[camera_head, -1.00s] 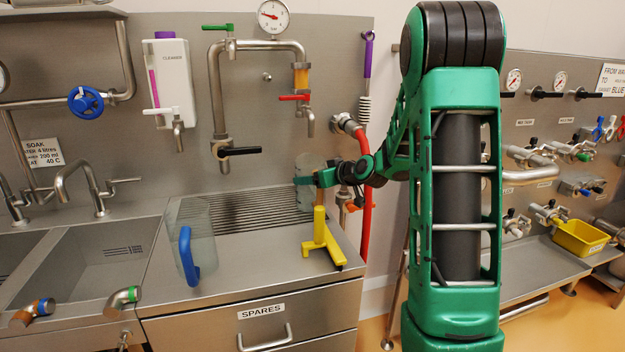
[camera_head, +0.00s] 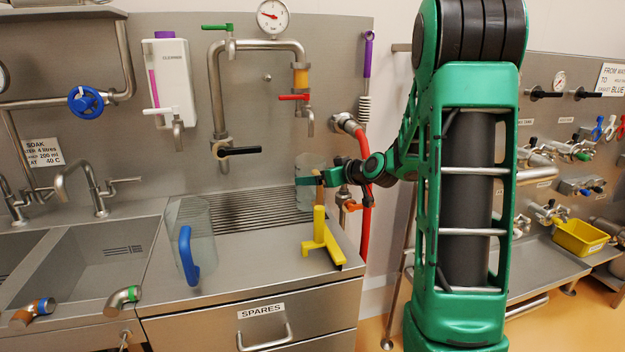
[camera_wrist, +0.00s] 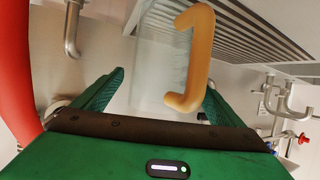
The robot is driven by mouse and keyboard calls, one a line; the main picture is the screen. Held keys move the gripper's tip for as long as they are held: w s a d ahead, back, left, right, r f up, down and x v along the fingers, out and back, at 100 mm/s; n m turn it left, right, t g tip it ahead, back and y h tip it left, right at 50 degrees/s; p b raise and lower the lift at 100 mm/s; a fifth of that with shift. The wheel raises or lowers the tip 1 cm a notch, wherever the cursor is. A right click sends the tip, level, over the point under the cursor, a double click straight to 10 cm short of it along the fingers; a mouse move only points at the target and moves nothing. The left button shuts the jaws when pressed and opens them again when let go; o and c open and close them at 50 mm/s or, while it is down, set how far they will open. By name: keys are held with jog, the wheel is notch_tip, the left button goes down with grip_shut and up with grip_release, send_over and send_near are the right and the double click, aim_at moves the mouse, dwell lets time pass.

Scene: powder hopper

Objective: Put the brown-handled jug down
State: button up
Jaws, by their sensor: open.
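The brown-handled jug is a clear vessel (camera_head: 304,186) standing upright on the steel counter, at the right end of the ribbed drainer in the head view. Its tan-brown handle (camera_wrist: 194,60) shows in the wrist view, with the clear body (camera_wrist: 155,60) behind it. My gripper (camera_wrist: 162,95) is open, with one green finger on each side of the handle's lower end and the jug's body. In the head view my gripper (camera_head: 322,178) is beside the jug and partly covers it. Whether the fingers touch the jug I cannot tell.
A blue-handled clear jug (camera_head: 200,235) stands left on the counter. A yellow squeegee-like tool (camera_head: 322,240) is just in front of my gripper. A red hose (camera_head: 367,205) hangs at the right. Above are pipework and a red-handled tap (camera_head: 295,97). The ribbed drainer (camera_head: 255,208) is clear.

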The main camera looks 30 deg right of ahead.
jog(key=v, duration=0.8)
jog(key=shift+s+r, duration=0.15)
jog(key=shift+s, duration=0.25)
